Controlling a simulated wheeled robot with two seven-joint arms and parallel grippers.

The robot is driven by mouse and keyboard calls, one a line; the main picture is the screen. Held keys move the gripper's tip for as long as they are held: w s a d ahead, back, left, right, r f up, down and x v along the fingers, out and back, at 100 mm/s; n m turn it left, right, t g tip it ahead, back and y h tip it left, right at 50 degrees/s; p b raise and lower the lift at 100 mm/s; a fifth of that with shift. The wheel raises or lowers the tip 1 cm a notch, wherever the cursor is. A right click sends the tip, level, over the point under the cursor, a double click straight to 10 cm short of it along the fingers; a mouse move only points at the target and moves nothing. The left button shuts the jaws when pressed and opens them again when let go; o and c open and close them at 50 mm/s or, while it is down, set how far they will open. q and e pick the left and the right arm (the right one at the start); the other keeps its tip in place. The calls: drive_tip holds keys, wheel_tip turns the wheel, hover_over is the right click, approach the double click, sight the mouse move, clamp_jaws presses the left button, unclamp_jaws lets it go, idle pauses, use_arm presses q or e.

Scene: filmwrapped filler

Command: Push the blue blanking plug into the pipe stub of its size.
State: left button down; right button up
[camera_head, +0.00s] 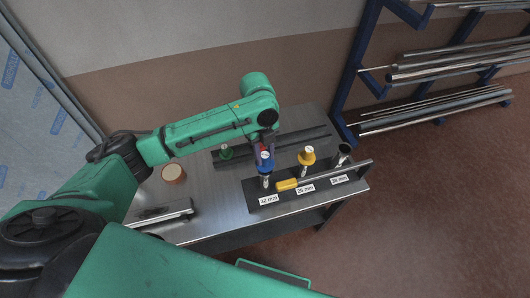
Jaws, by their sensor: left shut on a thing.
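The blue plug (265,163) is at the mouth of the left pipe stub (266,183), whose label reads 12 mm. I cannot tell whether it is in the stub or just above it. My left gripper (263,151) reaches down from above and is shut on the blue plug; its fingers are small and partly hidden. A yellow plug (307,157) sits on the middle stub (304,171). The right stub (343,154) looks open at the top. A green plug (226,152) stands on a dark strip behind. My right gripper is not in view.
A round tan-topped container (173,173) and a grey metal item (165,214) are on the left of the metal table (215,205). A blue pipe rack (348,95) stands behind right.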

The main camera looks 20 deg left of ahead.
use_arm(q)
drive_tip(key=shift+f, duration=0.45)
idle(0.4)
drive_tip(key=shift+f+b, duration=0.65)
drive_tip(key=shift+f, duration=0.6)
unclamp_jaws()
wheel_tip(320, 180, up, 8)
drive_tip(key=p, duration=0.9)
drive_tip(key=shift+r, duration=0.15)
